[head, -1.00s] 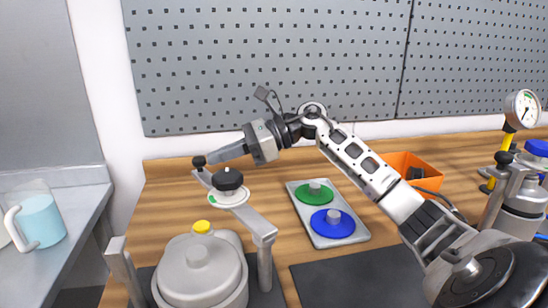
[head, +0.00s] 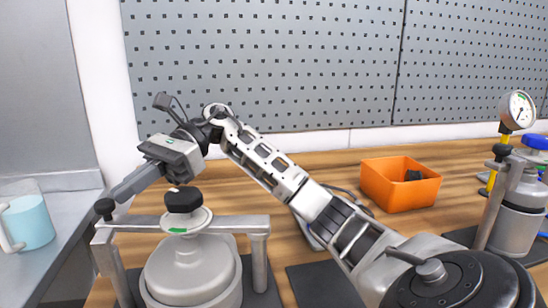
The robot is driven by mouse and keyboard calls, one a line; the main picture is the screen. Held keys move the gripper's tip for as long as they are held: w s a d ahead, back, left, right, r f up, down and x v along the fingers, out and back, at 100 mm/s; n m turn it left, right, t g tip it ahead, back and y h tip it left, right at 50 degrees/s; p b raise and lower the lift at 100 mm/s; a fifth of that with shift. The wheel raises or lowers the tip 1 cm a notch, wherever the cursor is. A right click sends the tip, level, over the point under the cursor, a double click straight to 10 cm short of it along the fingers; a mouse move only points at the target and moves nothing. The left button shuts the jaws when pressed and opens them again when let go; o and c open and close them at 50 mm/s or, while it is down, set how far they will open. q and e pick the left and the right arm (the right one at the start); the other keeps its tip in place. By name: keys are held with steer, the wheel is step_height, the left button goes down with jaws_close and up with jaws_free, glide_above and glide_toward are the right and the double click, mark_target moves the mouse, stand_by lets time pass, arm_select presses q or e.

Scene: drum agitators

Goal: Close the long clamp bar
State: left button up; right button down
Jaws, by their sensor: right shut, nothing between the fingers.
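The long clamp bar (head: 228,225) is a grey metal bar lying across the top of the grey lidded drum (head: 190,272). It reaches from the right post (head: 259,262) to the left post (head: 108,255). A small black knob (head: 104,208) stands at its left end, and a black hand knob (head: 184,199) on a pale disc sits at its middle. My right gripper (head: 118,194) is shut and empty, with its fingertips close to the small knob. I cannot tell whether they touch it. My left gripper is out of view.
An orange bin (head: 400,188) with a dark item stands at the right on the wooden bench. A second vessel (head: 514,225) with a gauge (head: 519,109) is at the far right. A pitcher (head: 26,222) stands on the left counter. The perforated panel (head: 270,65) closes the back.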

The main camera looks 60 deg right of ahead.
mark_target(113, 201)
steer(key=a, duration=0.1)
steer(key=s+a+n+g, duration=0.1)
steer(key=a, duration=0.1)
steer(key=shift+s, duration=0.3)
steer(key=shift+s+a+g+b, duration=0.25)
steer(key=shift+s+g+b, duration=0.05)
steer(key=shift+g, duration=0.1)
steer(key=shift+n, duration=0.3)
steer(key=shift+w+d+f, duration=0.1)
steer(key=shift+w+d, duration=0.05)
steer(key=shift+d, duration=0.3)
steer(key=w+d+r, duration=0.1)
steer(key=w+d, duration=0.1)
steer(key=d, duration=0.4)
steer(key=w+d+r, duration=0.2)
steer(key=d, duration=0.4)
steer(key=shift+w, duration=0.35)
